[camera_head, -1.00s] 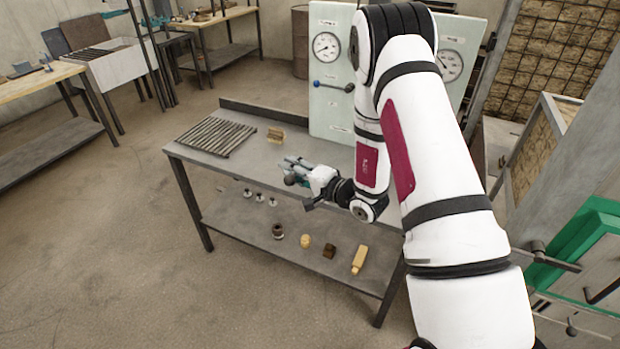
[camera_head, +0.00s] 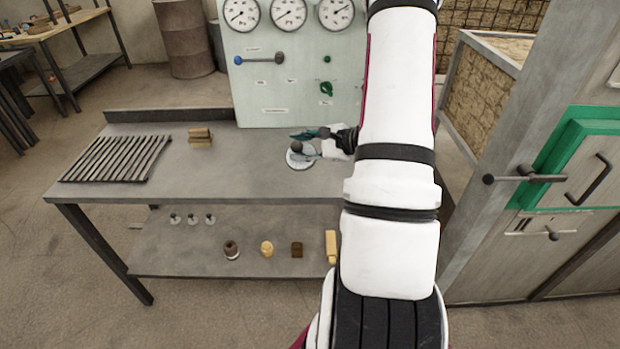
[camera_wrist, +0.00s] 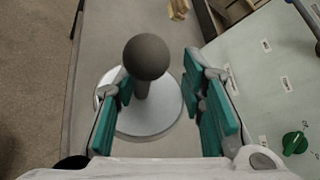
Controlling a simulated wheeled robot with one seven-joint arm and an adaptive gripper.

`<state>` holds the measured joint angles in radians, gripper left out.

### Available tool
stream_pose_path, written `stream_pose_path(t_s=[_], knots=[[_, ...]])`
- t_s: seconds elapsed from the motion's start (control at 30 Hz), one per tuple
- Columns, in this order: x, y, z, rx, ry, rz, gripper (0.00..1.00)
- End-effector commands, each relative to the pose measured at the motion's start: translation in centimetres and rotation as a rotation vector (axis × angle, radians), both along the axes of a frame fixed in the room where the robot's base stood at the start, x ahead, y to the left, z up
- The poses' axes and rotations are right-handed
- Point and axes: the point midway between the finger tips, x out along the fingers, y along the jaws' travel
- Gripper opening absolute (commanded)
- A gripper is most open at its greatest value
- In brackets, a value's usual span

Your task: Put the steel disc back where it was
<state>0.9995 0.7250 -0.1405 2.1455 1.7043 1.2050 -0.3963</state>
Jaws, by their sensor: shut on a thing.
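The steel disc (camera_head: 300,163) is a pale round plate with a dark ball knob on a short stem. It is at the right part of the grey workbench in the head view; whether it rests on the top or hangs just above it, I cannot tell. In the wrist view the disc (camera_wrist: 150,122) lies below and between the teal finger pads, with the knob toward the left finger. The gripper also shows in the wrist view (camera_wrist: 162,85).
The workbench (camera_head: 235,175) has a slatted grate (camera_head: 117,158) at left and small wooden blocks (camera_head: 200,136) at the back. A gauge panel (camera_head: 290,75) stands behind. The lower shelf (camera_head: 180,255) holds several small items. The bench top between grate and disc is clear.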

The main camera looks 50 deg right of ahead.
Motion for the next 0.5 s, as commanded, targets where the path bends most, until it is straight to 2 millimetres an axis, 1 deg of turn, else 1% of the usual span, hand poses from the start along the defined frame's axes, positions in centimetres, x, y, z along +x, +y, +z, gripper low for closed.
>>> stream_pose_path(t_s=[0.03,0.1,0.17,0.2,0.3,0.4,0.5], knots=[[-1.5,-1.9,-1.2,0.061,0.015,-0.055,0.0],[-3.7,-3.7,-2.1,0.151,0.036,-0.116,0.0],[-5.8,-5.0,-2.9,0.222,0.047,-0.167,0.0],[-7.1,-5.7,-3.3,0.265,0.051,-0.199,0.0],[-10.2,-7.2,-4.4,0.354,0.056,-0.27,0.0],[-12.6,-8.1,-5.2,0.418,0.053,-0.323,0.0],[-14.4,-8.6,-5.7,0.459,0.05,-0.359,0.0]])
